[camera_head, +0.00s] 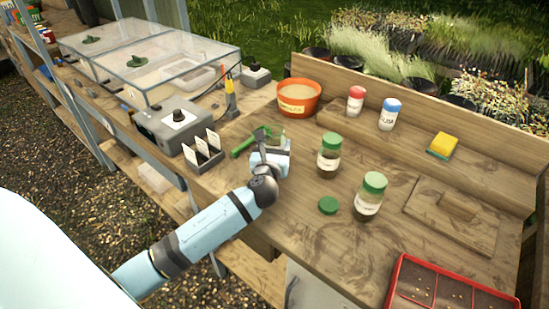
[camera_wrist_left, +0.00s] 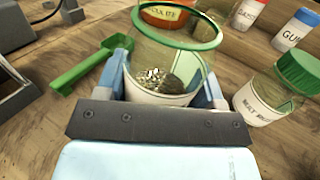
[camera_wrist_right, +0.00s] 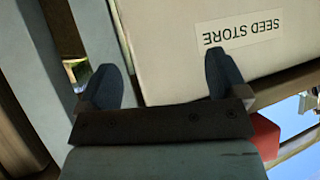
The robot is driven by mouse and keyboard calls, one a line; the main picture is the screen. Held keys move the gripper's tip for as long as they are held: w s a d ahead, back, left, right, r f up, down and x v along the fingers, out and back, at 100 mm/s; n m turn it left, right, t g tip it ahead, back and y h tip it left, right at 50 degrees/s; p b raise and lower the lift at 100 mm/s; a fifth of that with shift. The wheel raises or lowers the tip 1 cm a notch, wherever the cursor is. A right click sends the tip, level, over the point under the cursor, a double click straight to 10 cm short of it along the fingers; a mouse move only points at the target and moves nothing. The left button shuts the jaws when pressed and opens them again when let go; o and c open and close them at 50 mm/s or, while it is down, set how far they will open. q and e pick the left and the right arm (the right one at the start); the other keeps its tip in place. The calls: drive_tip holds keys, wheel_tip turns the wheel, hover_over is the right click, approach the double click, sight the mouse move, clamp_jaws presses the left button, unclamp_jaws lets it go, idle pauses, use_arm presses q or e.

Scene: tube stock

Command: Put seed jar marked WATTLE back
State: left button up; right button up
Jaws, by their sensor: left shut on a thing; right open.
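My left gripper (camera_head: 268,158) is shut on an open glass jar (camera_wrist_left: 165,70) with a green rim and some seeds at the bottom. The gripper largely hides this jar in the head view, and its label is not readable. A loose green lid (camera_head: 328,205) lies on the bench. Two jars with green lids stand upright nearby: a back one (camera_head: 328,155) and a front one (camera_head: 369,196). I cannot tell which jar is marked WATTLE. My right gripper (camera_wrist_right: 160,85) is open and empty, in front of a pale panel labelled SEED STORE (camera_wrist_right: 235,60).
A green scoop (camera_head: 243,148) lies beside the held jar. An orange tub (camera_head: 298,98), a red-capped jar (camera_head: 355,101), a blue-capped jar (camera_head: 389,114) and a sponge (camera_head: 442,145) stand farther back. A red seed tray (camera_head: 392,285) is at front right. A label holder (camera_head: 203,152) is left.

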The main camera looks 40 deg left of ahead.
use_arm(q)
wheel_tip(320, 180, down, 4)
drive_tip(key=shift+r+b, duration=0.15)
drive_tip(key=shift+b, duration=0.3)
drive_tip(key=o, duration=1.1)
drive_tip(key=shift+c, duration=0.2)
